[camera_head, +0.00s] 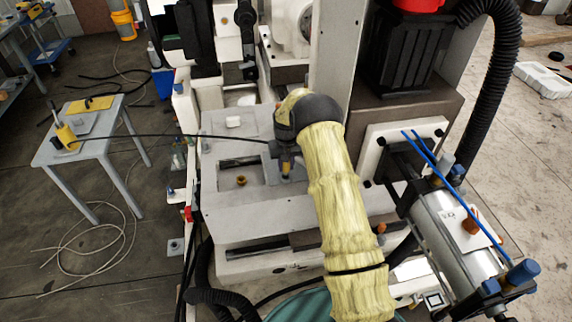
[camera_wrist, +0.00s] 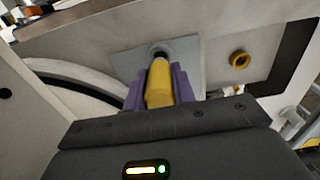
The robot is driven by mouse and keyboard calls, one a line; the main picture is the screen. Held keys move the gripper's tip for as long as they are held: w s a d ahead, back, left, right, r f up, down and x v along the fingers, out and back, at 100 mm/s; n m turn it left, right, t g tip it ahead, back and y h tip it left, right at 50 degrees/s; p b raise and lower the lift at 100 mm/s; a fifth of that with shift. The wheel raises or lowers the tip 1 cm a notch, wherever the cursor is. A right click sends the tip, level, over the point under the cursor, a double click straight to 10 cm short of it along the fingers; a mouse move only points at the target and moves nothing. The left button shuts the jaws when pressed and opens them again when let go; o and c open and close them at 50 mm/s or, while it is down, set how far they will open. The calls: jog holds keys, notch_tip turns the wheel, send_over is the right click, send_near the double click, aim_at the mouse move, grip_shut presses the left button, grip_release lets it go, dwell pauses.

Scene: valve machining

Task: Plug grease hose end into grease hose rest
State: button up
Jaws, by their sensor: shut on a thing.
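My gripper (camera_wrist: 159,88) has its purple fingers closed on the sides of a yellow grease hose end (camera_wrist: 159,86). In the head view my gripper (camera_head: 286,168) is over the grey machine bed, and the yellow piece (camera_head: 286,171) shows just below it. The far tip of the hose end is dark and appears at a grey square plate (camera_wrist: 190,56); I cannot tell whether it is seated or only above it. A black hose (camera_head: 165,136) runs left from the gripper to a yellow grease unit (camera_head: 66,135). I cannot tell for sure which part is the hose rest.
A brass ring (camera_wrist: 239,60) sits on the bed beside the plate; it also shows in the head view (camera_head: 241,181). A grey side table (camera_head: 84,150) stands left. A silver cylinder (camera_head: 452,228) with blue tubes is right. Loose cable lies on the floor.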

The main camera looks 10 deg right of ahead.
jog(key=shift+f+b, duration=1)
jog(key=shift+f, duration=0.45)
jog(key=o, duration=1.1)
notch_tip(320, 180, up, 17)
jog(key=b, duration=0.4)
jog(key=shift+r, duration=0.2)
